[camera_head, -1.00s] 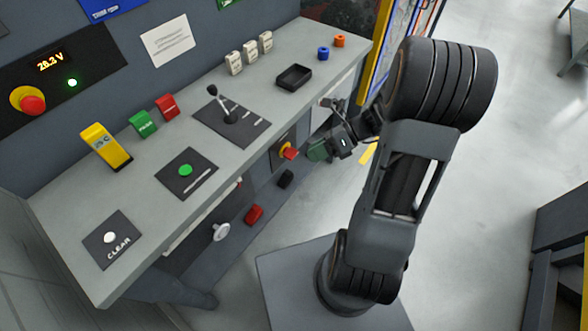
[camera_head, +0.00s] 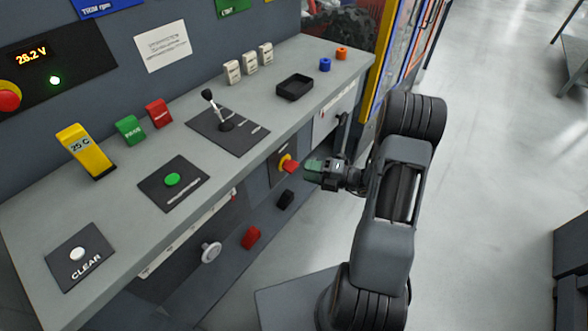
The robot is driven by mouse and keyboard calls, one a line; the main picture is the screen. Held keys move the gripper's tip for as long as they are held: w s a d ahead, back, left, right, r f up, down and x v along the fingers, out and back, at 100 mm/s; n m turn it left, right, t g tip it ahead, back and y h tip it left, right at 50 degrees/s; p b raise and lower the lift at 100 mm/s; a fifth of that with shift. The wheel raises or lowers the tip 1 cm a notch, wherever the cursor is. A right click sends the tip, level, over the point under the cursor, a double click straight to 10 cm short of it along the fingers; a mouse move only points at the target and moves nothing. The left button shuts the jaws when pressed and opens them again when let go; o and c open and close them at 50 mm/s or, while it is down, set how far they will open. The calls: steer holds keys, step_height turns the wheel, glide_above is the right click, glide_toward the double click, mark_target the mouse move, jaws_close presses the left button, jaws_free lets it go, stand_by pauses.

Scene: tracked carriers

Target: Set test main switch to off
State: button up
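The switch on the front panel under the bench, which looks like the main switch (camera_head: 289,164), has a red handle on a yellow base. The handle points to the right and slightly down. Its label is not readable. My gripper (camera_head: 311,169), with green-tinted fingertips, is just right of the red handle and points at it. The tips are close to the handle; I cannot tell whether they touch. The gap between the fingers is too small to make out.
A black block (camera_head: 286,199), a red block (camera_head: 251,237) and a white knob (camera_head: 211,251) sit on the lower front. The bench top (camera_head: 120,200) carries a lever (camera_head: 222,115), buttons and a black tray (camera_head: 295,87). Floor at right is clear.

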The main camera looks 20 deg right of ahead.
mark_target(297, 168)
steer(key=shift+x, duration=2.75)
steer(key=shift+c, duration=0.2)
jaws_close()
